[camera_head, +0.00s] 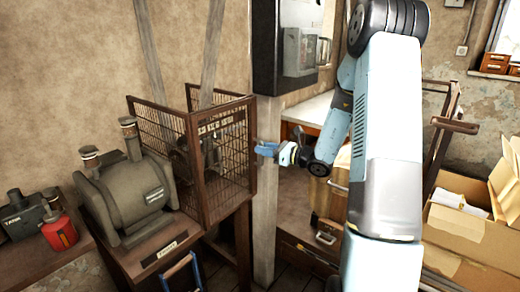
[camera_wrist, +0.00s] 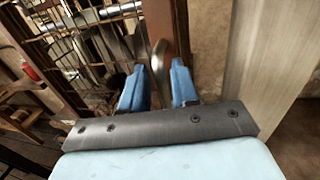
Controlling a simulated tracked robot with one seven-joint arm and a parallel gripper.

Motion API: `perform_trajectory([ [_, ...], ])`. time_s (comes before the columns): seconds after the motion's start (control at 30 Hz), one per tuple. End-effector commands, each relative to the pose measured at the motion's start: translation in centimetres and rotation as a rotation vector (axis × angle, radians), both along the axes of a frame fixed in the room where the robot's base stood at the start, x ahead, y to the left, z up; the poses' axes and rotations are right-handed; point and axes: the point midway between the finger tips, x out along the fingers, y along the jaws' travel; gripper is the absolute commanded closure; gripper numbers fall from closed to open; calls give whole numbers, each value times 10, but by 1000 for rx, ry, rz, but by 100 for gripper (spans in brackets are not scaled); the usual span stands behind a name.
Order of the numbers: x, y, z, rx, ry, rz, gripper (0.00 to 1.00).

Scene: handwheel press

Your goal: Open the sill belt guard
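The belt guard is a brown wire-mesh cage (camera_head: 223,172), standing at the right end of the grey motor. It looks shut in the head view. My gripper (camera_head: 262,148) is at the cage's right edge, by the wooden post. In the wrist view a curved metal handle (camera_wrist: 159,62) on the guard's brown frame (camera_wrist: 180,25) stands between the two blue fingertips of my gripper (camera_wrist: 160,78). The fingers are apart, and a narrow gap shows on the handle's right side. Whether the left finger touches the handle is hard to tell. The handle is hidden in the head view.
A grey motor (camera_head: 130,200) sits on the bench left of the cage. A red can (camera_head: 60,231) stands further left. The wooden post (camera_head: 265,215) rises close beside my gripper. Cardboard boxes (camera_head: 465,235) stand at the right.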

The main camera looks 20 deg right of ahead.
Motion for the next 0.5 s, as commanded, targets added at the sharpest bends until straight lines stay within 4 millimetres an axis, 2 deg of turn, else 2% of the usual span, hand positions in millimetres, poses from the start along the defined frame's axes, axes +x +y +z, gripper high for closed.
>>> perform_trajectory([
  [0.17, 7, 7, 0, 1, -1, -1, 71],
  [0.47, 8, 8, 0, 0, 0, -1, 71],
  [0.5, 8, 8, 0, 0, 0, -1, 74],
])
